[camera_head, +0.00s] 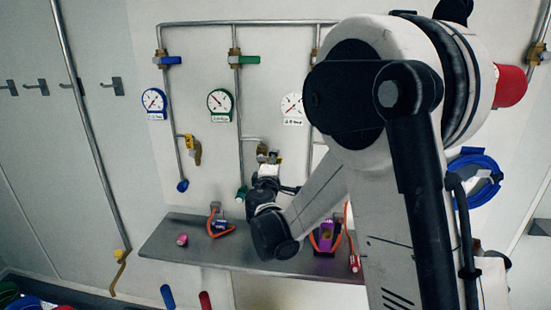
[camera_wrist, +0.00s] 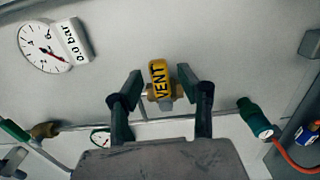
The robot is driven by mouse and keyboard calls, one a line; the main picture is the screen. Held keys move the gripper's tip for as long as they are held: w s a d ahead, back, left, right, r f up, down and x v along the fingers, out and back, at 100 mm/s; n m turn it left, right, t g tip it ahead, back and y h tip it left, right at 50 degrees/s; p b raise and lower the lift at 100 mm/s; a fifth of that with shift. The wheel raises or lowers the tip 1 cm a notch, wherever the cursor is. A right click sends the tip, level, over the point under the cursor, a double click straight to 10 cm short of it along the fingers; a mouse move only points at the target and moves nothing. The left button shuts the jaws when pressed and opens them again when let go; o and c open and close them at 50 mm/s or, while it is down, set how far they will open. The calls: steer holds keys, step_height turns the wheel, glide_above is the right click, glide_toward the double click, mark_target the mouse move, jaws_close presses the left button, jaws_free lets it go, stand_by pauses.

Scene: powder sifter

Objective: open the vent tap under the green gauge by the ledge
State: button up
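The green gauge (camera_head: 220,105) hangs on the wall on the middle pipe, its rim partly showing in the wrist view (camera_wrist: 101,138). The vent tap (camera_wrist: 160,82) is yellow, marked VENT, on that pipe below the gauge. In the head view the vent tap (camera_head: 263,153) shows just above my gripper. My gripper (camera_wrist: 160,76) is open, with one finger on each side of the tap; whether either touches it I cannot tell. In the head view my gripper (camera_head: 264,172) is partly hidden by my arm. The grey ledge (camera_head: 165,235) runs below.
A similar yellow tap (camera_head: 194,149) sits under the blue gauge (camera_head: 154,102). A white-faced gauge (camera_head: 292,106) is to the right. A green pipe end (camera_wrist: 256,118) is close to my gripper. The ledge holds a purple item (camera_head: 327,233), an orange-looped item (camera_head: 217,222) and a pink piece (camera_head: 182,240).

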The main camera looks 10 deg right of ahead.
steer(key=shift+x, duration=0.85)
jaws_close()
